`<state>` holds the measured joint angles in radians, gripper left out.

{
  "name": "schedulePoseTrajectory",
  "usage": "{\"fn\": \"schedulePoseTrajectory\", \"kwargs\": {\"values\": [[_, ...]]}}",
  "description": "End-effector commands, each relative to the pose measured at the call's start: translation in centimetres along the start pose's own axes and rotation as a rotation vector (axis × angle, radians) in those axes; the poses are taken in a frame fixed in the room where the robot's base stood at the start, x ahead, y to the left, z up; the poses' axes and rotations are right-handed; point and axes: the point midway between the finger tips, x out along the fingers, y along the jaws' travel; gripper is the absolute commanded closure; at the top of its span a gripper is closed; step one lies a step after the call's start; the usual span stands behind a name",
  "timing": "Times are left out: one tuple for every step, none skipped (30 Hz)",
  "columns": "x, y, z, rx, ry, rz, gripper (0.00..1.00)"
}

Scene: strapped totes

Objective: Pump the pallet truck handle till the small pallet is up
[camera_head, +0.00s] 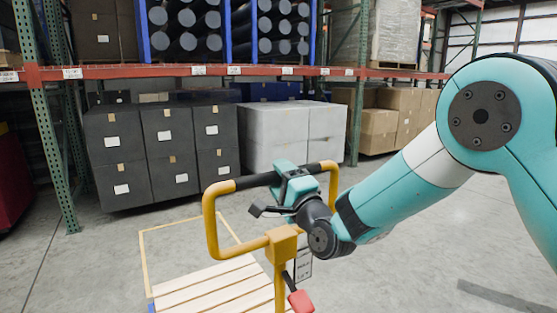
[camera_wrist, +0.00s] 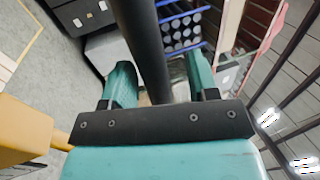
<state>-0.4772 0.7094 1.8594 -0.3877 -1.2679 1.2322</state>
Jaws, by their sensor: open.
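The yellow pallet truck handle (camera_head: 211,228) is a loop with a black grip bar (camera_head: 255,181) across its top. It stands upright at the front middle in the head view. My gripper (camera_head: 286,172) is at the bar, its fingers open. In the wrist view the black bar (camera_wrist: 148,40) runs between the two teal fingers of my gripper (camera_wrist: 160,72), with gaps visible on both sides. The small pallet (camera_head: 215,284) of pale wooden slats lies low behind the handle. Its height above the floor cannot be told; its lower part is cut off.
A red lever end (camera_head: 300,301) sits low on the handle post. A yellow outline (camera_head: 143,265) surrounds the pallet area on the floor. Racking with dark boxes (camera_head: 165,150), pale boxes (camera_head: 285,135) and brown cartons (camera_head: 378,130) stands behind. Floor at right is clear.

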Motion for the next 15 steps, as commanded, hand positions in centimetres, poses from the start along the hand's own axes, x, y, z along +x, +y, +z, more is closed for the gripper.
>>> {"fn": "schedulePoseTrajectory", "kwargs": {"values": [[0.51, -0.23, 0.08, 0.000, -0.001, 0.000, 0.46], [0.67, -0.16, 0.06, 0.000, -0.001, 0.001, 0.46], [0.86, -0.13, 0.05, 0.001, 0.000, 0.000, 0.46], [0.95, -0.10, 0.04, 0.001, 0.000, 0.000, 0.46], [1.02, -0.07, 0.03, 0.001, 0.000, 0.000, 0.46], [1.06, -0.02, 0.02, 0.000, 0.001, 0.000, 0.46], [1.07, 0.01, 0.01, 0.000, 0.001, 0.000, 0.46], [1.07, 0.04, 0.00, 0.000, 0.001, 0.000, 0.46], [1.06, 0.06, 0.00, 0.000, 0.001, 0.000, 0.46], [1.06, 0.07, 0.00, 0.000, 0.001, 0.000, 0.46], [1.05, 0.07, 0.00, 0.000, 0.001, 0.000, 0.46], [1.05, 0.06, 0.00, 0.000, 0.001, 0.000, 0.46], [1.04, 0.06, 0.00, 0.000, 0.001, 0.000, 0.48], [1.04, 0.06, 0.00, 0.000, 0.001, 0.000, 0.55], [1.04, 0.06, 0.00, 0.000, 0.001, 0.000, 0.64]]}}
